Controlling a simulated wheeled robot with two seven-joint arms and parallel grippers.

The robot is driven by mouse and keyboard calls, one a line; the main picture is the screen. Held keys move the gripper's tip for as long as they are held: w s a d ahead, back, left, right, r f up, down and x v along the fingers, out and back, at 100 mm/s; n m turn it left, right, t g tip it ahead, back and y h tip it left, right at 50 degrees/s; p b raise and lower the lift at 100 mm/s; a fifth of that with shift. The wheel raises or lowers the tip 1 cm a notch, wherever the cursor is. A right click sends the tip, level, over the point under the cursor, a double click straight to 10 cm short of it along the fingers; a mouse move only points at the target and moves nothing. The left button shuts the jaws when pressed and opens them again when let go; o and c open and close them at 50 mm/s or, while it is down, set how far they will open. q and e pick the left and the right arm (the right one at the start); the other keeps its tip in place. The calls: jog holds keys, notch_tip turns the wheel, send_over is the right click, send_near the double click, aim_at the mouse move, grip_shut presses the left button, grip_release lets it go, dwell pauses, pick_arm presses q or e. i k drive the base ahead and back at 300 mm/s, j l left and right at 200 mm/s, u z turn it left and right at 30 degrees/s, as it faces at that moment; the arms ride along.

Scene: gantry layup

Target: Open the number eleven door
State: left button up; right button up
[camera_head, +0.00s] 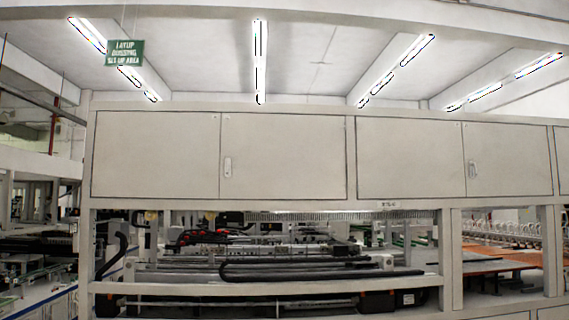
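A long overhead row of pale grey cabinet doors runs across the head view. The left pair has a left door (155,155) and a right door (300,157), with a small latch handle (227,167) near their seam. The second pair has a left door (410,157) and a right door (510,158), with a handle (472,169) near that seam. All these doors look shut. I cannot read a number eleven on any door. A small label (389,205) below the second pair is too small to read. Neither of my grippers is in view.
Below the doors is an open bay with machinery (260,265), rails and a black cable chain. A horizontal beam (270,287) crosses its front. A post (450,260) divides it from orange tables (495,262) at right. A green sign (125,52) hangs upper left.

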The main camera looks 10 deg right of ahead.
aim_at(270, 155)
jog(key=i+z, duration=0.15)
jog(key=i, duration=1.85)
jog(key=i+l+u, duration=0.1)
jog(key=i, duration=0.6)
jog(key=i+l+u, duration=0.1)
jog(key=i, duration=0.65)
